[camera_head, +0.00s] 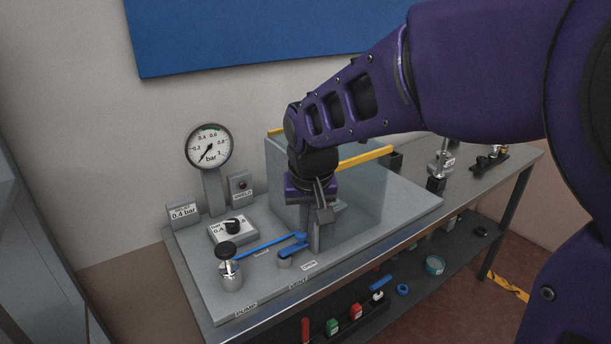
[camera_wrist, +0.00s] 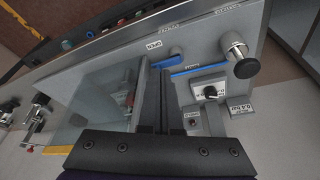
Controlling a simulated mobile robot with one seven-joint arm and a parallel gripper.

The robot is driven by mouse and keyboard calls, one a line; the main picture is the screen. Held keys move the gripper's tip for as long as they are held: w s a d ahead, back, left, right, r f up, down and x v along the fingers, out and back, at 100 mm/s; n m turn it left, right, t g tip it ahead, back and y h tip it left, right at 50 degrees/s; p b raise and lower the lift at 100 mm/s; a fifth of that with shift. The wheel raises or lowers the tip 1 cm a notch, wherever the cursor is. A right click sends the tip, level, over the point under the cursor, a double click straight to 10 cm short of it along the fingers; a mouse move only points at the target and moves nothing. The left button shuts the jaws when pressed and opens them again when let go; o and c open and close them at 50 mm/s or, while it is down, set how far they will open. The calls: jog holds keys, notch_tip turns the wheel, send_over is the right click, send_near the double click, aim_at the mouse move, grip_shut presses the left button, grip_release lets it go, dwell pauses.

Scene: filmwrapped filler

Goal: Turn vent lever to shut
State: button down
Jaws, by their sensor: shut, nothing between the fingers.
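The vent lever (camera_head: 293,250) is a blue handle on a short grey hub, on the grey bench panel in front of the clear chamber. In the head view it slants from the hub up and right, towards my gripper. The lever (camera_wrist: 165,62) also shows in the wrist view, just beyond the fingers. An OPEN label (camera_head: 308,265) lies right of the hub, and a SHUT label (camera_head: 260,252) lies to its left. My gripper (camera_head: 318,238) is shut and empty, pointing down beside the lever's far end. Whether it touches the lever, I cannot tell.
The pump (camera_head: 231,272) with a black knob, a dial box (camera_head: 233,230) and a pressure gauge (camera_head: 209,148) stand left. The clear chamber (camera_head: 363,195) with a yellow bar stands close behind my gripper.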

aim_at(303, 236)
jog(key=b+x, duration=0.1)
jog(key=x, duration=0.2)
jog(key=w+b+x, duration=0.1)
jog(key=b+x, duration=0.1)
jog(key=x, duration=0.2)
jog(key=w+b+x, duration=0.1)
jog(key=b+x, duration=0.1)
jog(key=x, duration=0.1)
jog(key=shift+w+a+r, duration=0.2)
jog(key=shift+w+a+f, duration=0.1)
jog(key=shift+w, duration=0.55)
jog(key=shift+w+p, duration=0.45)
jog(key=shift+w, duration=0.25)
jog(key=shift+w+a+p, duration=0.15)
jog(key=shift+w+p, duration=0.2)
jog(key=shift+w, duration=0.4)
dwell(0.4)
